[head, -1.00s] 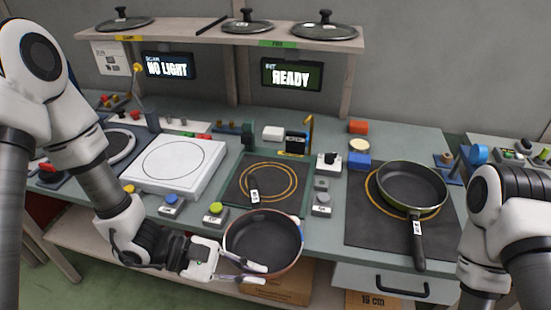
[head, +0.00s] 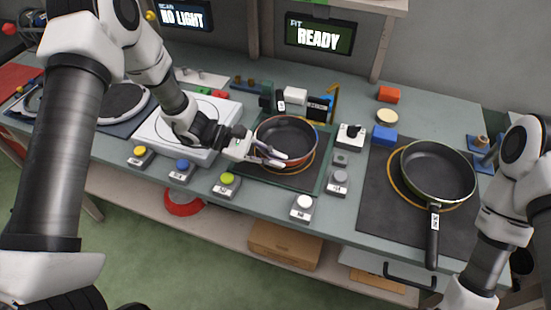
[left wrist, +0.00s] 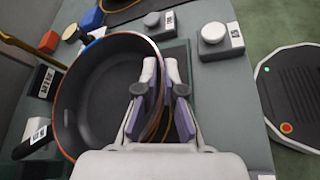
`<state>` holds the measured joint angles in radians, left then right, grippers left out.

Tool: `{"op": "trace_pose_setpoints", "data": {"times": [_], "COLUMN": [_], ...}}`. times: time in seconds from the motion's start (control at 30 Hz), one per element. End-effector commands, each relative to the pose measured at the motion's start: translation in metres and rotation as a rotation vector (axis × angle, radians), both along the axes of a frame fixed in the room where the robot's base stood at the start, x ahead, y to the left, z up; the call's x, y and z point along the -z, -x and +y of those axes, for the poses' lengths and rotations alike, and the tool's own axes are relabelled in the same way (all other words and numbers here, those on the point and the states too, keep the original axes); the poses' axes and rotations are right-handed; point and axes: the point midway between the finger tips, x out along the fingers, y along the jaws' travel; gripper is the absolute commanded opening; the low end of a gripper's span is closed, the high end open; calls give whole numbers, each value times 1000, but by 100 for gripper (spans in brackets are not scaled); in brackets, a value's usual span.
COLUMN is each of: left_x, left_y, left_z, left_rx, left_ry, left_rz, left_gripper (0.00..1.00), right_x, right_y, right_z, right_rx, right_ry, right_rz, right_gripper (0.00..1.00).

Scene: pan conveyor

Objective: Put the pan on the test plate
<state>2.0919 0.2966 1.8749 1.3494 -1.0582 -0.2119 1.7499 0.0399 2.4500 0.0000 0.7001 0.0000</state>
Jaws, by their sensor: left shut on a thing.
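The dark pan with a copper-orange rim (head: 286,137) is over the dark square mat (head: 308,181) with orange rings at mid-counter. Its labelled handle (head: 281,104) points to the back; it also shows in the left wrist view (left wrist: 38,135). My left gripper (head: 277,160) is shut on the pan's near rim, fingers around its wall in the left wrist view (left wrist: 163,95). I cannot tell whether the pan touches the mat. No surface is readably labelled test plate; a white square plate with a circle (head: 150,141) is left, partly behind my arm. My right gripper is out of view.
A second black pan (head: 438,172) sits on the right mat (head: 380,215). Button boxes line the front edge, including a green one (head: 228,181) and a white one (head: 303,205). Small blocks and a black-knobbed box (head: 350,135) stand between the mats. A screen (head: 319,37) reads READY.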

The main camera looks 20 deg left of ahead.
Motion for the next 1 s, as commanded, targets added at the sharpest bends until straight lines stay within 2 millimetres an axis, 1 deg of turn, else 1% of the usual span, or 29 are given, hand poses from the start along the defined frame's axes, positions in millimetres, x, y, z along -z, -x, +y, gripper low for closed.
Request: {"op": "trace_pose_setpoints", "data": {"times": [0.03,0.13,0.3,0.37,0.67,0.77,1.0], "left_x": [-1,2,27,33,39,38,38], "left_y": [-6,-12,-12,-12,-12,-12,-12], "left_z": [2,3,3,3,3,3,3], "left_rx": [0,0,0,0,0,0,0], "left_ry": [0,1,1,1,1,1,1], "left_rz": [-3,0,2,0,-1,0,0], "left_gripper": [0,0,0,0,0,32,32], "right_x": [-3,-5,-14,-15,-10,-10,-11], "right_y": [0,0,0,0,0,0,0], "right_z": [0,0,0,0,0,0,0], "right_rx": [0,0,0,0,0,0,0], "right_ry": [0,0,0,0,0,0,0], "right_rz": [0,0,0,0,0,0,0], "right_gripper": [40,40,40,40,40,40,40]}}
